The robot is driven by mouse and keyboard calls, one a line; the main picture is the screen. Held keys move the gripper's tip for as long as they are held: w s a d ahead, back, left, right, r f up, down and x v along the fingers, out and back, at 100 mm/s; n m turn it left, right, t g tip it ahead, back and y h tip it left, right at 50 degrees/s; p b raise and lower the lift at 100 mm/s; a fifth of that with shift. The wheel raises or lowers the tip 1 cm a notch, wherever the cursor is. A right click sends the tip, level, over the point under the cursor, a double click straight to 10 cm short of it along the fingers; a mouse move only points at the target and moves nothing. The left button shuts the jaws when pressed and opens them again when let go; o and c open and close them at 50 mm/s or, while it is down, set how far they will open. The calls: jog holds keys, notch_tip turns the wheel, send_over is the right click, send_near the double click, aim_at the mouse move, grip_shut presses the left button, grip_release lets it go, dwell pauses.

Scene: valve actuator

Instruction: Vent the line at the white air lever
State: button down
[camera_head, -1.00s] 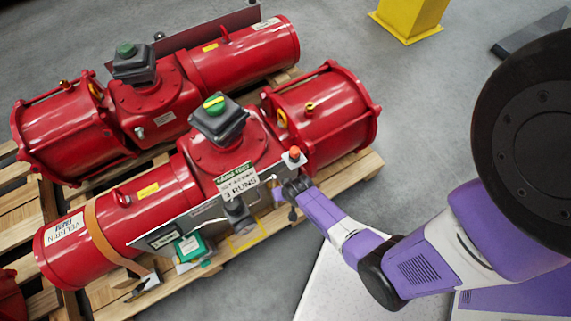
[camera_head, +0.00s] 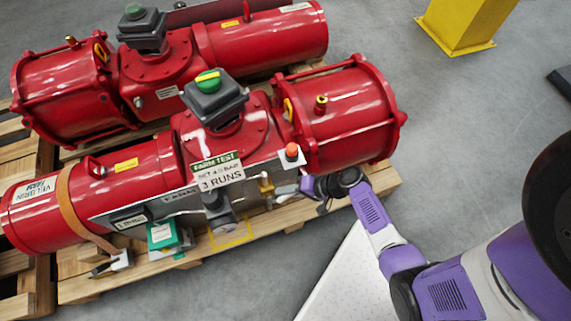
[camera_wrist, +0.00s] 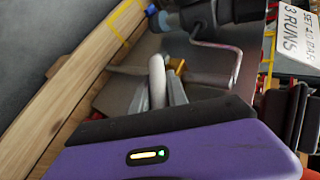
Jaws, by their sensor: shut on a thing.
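The white air lever (camera_wrist: 158,80) shows in the wrist view as a pale rounded bar between the grey fingertips of my gripper (camera_wrist: 161,96). My gripper is shut on it. In the head view the lever (camera_head: 287,189) is a small pale piece to the right of a brass fitting (camera_head: 266,186), at the lower right of the panel. My gripper (camera_head: 304,188) reaches it from the right. The fingers and arm partly hide the lever, and its exact angle is hard to tell.
The grey panel (camera_head: 180,203) fronts a red actuator (camera_head: 345,110) on a wooden pallet (camera_head: 378,186). An orange-red button (camera_head: 292,151) sits just above my gripper. A green box (camera_head: 163,236) and a grey cylindrical part (camera_head: 220,213) are to the left.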

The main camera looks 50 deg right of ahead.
jog(key=f+t+y+b, duration=0.1)
jog(key=b, duration=0.3)
jog(key=f+m+t+y+b, duration=0.1)
jog(key=t+b, duration=0.1)
jog(key=b, duration=0.2)
jog(key=f+m+t+y+b, duration=0.1)
jog(key=f+y+b, duration=0.1)
jog(key=b, duration=0.2)
jog(key=shift+s+d+f+t+b, duration=0.1)
jog(key=shift+s+d+t+b, duration=0.25)
jog(key=shift+d+t+b, duration=0.05)
jog(key=shift+y, duration=0.4)
jog(key=c, duration=1.3)
grip_release()
jog(key=v, duration=0.7)
jog(key=shift+s, duration=0.35)
jog(key=shift+d, duration=0.2)
